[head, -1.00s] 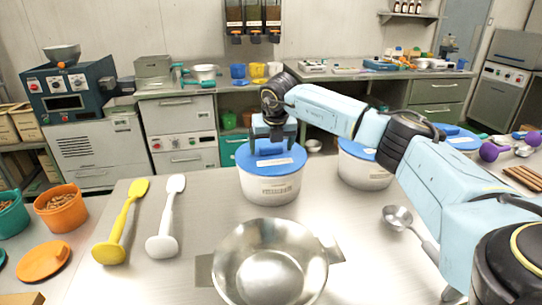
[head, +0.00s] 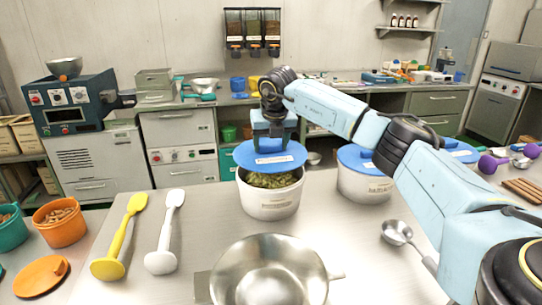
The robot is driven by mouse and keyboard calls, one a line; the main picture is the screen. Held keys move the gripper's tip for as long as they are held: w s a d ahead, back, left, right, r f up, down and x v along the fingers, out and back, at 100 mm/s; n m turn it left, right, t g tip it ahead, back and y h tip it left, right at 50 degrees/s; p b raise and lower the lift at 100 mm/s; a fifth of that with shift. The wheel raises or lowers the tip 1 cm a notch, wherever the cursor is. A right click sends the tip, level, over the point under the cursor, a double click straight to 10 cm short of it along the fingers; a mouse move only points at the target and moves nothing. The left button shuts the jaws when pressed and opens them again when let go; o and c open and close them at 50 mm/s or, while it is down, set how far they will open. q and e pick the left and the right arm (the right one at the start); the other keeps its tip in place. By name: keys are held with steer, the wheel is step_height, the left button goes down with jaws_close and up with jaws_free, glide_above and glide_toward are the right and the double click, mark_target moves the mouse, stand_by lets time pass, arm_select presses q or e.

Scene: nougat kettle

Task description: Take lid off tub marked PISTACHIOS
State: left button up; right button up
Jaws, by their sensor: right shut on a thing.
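The white tub (head: 270,203) stands on the steel table behind the metal bowl. Its label is too small to read surely. Greenish contents (head: 272,180) show in its open mouth. Its blue lid (head: 262,160) is raised off the rim and tilted above the tub, with a white label strip on it. My right gripper (head: 272,138) is above the lid and shut on it, with the fingertips partly hidden. My left gripper is not in view.
A second white tub (head: 362,186) with a blue lid stands to the right, behind my right arm. A metal bowl (head: 268,270) is in front. A yellow spatula (head: 120,240), a white spatula (head: 166,235) and a metal scoop (head: 397,232) lie on the table. An orange lid (head: 42,277) lies at lower left.

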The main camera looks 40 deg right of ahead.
mark_target(271, 145)
step_height(271, 145, up, 4)
steer(key=shift+r, duration=0.15)
steer(key=shift+r+p, duration=0.35)
steer(key=shift+p, duration=0.05)
steer(key=shift+r+p, duration=1.35)
steer(key=shift+p, duration=0.1)
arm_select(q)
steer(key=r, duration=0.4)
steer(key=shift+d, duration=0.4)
